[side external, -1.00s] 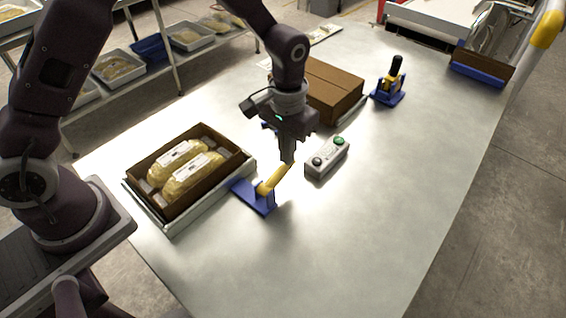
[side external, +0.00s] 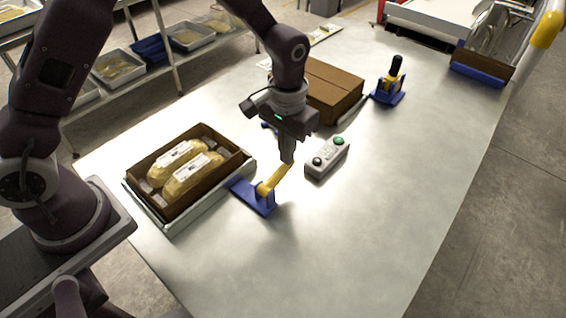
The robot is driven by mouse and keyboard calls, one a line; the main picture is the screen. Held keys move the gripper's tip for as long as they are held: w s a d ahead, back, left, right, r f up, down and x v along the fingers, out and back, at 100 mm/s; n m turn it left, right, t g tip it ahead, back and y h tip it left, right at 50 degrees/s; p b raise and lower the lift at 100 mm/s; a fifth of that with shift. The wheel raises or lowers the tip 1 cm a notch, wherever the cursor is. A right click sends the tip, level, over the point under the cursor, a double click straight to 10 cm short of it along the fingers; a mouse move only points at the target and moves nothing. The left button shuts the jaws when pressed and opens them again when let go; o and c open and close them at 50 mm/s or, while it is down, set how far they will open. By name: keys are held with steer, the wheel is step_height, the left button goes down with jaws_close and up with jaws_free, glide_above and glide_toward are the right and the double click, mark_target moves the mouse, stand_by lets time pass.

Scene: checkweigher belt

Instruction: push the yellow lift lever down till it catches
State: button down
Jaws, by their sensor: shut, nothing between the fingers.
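The yellow lift lever (side external: 272,182) rises at a slant from its blue base (side external: 256,201), which sits on the metal table beside the lift tray (side external: 180,222). The lever's upper end points up and to the right. My gripper (side external: 287,158) is shut and empty, pointing down, with its fingertips at the lever's upper end. They look close to it or touching; I cannot tell which from this view. A brown box (side external: 238,163) with two wrapped loaves (side external: 190,176) sits on the tray.
A grey button box (side external: 327,160) with a green and a black button stands just right of my gripper. A closed carton (side external: 331,88) lies behind it. A black-handled clamp on a blue base (side external: 388,95) stands farther back. The table's right front is clear.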

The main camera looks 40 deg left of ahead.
steer(key=shift+s+f, duration=0.1)
stand_by(0.3)
steer(key=shift+f, duration=1.95)
steer(key=shift+r, duration=4.2)
steer(key=s+a+r+t, duration=0.1)
steer(key=s+a+r, duration=0.2)
steer(key=s+r, duration=0.35)
steer(key=s+a+r+t, duration=0.2)
steer(key=s+a+r, duration=0.1)
steer(key=r, duration=0.6)
steer(key=s+a+r+t, duration=0.2)
steer(key=s+a, duration=0.1)
steer(key=s, duration=1.1)
steer(key=shift+a+r+t, duration=0.2)
steer(key=shift+t, duration=0.1)
